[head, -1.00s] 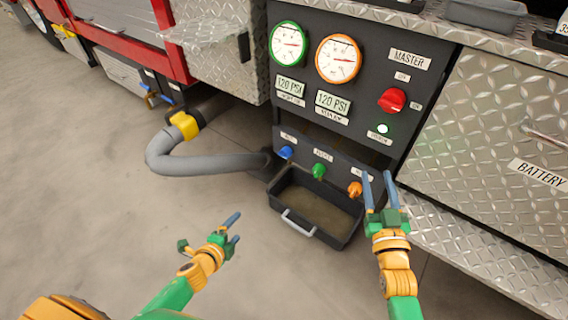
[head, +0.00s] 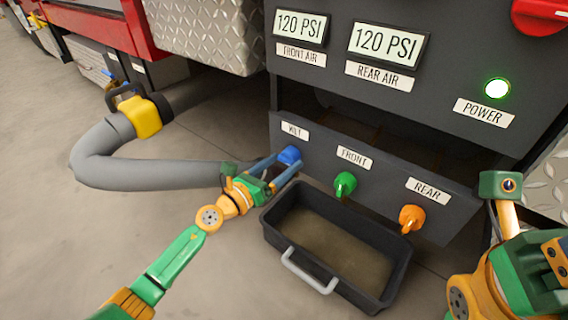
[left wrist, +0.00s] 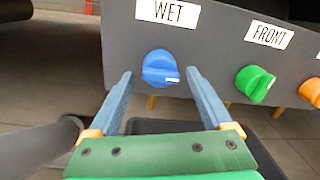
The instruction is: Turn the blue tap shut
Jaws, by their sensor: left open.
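The blue tap (head: 289,155) is a round knob under the WET label on the dark panel. In the left wrist view the blue tap (left wrist: 160,68) sits between and just beyond my fingertips, with its white mark pointing right. My left gripper (head: 282,166) is open, with its two blue fingers reaching up to the tap; in the left wrist view the gripper (left wrist: 158,76) shows one finger on each side of the knob. I cannot tell whether either finger touches it. My right arm shows at the lower right of the head view, but its fingers are not visible.
A green tap (head: 345,184) and an orange tap (head: 411,217) sit to the right on the same panel. A black tray (head: 392,291) with a grey handle stands below. A thick grey hose (head: 110,155) with a yellow collar (head: 146,117) lies to the left.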

